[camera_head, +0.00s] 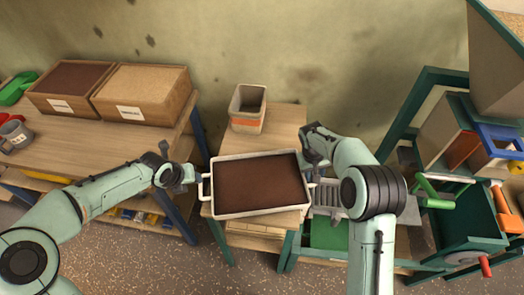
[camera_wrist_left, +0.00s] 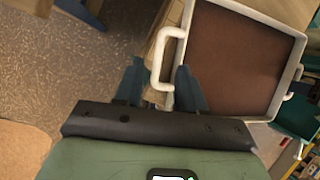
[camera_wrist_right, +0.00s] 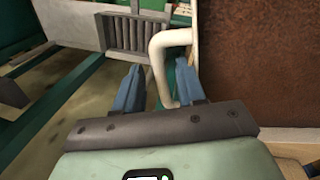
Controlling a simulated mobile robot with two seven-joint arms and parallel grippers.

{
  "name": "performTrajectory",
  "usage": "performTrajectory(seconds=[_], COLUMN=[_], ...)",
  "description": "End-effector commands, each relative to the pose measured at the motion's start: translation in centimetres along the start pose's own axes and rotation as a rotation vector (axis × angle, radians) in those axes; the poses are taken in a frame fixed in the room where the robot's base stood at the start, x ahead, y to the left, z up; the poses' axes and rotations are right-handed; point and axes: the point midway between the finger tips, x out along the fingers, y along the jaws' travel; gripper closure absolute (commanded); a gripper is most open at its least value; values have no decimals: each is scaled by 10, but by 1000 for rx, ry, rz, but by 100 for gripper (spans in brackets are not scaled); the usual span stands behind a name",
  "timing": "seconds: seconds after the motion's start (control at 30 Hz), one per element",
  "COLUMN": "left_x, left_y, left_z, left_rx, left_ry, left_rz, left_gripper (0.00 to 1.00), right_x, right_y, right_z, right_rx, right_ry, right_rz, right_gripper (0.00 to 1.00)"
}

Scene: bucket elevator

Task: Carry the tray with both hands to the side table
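The tray (camera_head: 261,213) is pale and rectangular with brown fill, and appears to lie on a small wooden table (camera_head: 282,117). It has a handle at each short side. My left gripper (camera_head: 190,180) is at the tray's left handle (camera_head: 203,188). In the left wrist view its fingers stand apart, with the handle (camera_wrist_left: 156,66) between their tips. My right gripper (camera_head: 316,168) is at the right side. In the right wrist view its fingers are apart, with the right handle (camera_wrist_right: 156,65) between them. In neither wrist view can I tell finger contact.
A beige bin (camera_head: 247,108) stands on the table behind the tray. A green-framed machine (camera_head: 470,215) stands at right. Speckled floor is open in front.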

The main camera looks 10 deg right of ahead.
Motion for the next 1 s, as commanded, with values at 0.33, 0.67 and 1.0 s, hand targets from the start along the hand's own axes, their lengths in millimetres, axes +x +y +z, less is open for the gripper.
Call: performTrajectory(seconds=[0.33,0.67,1.0], left_x=[-44,-45,-45], left_y=[0,0,0], left_z=[0,0,0], left_rx=[0,1,1], left_ry=[1,2,1], left_rz=[0,-1,-1], left_gripper=[60,60,60], right_x=[-1,-55,-112], right_y=[0,0,0], right_z=[0,-1,0], right_rx=[0,1,0], right_ry=[1,6,3], right_rz=[0,-1,-1], right_gripper=[60,60,60])
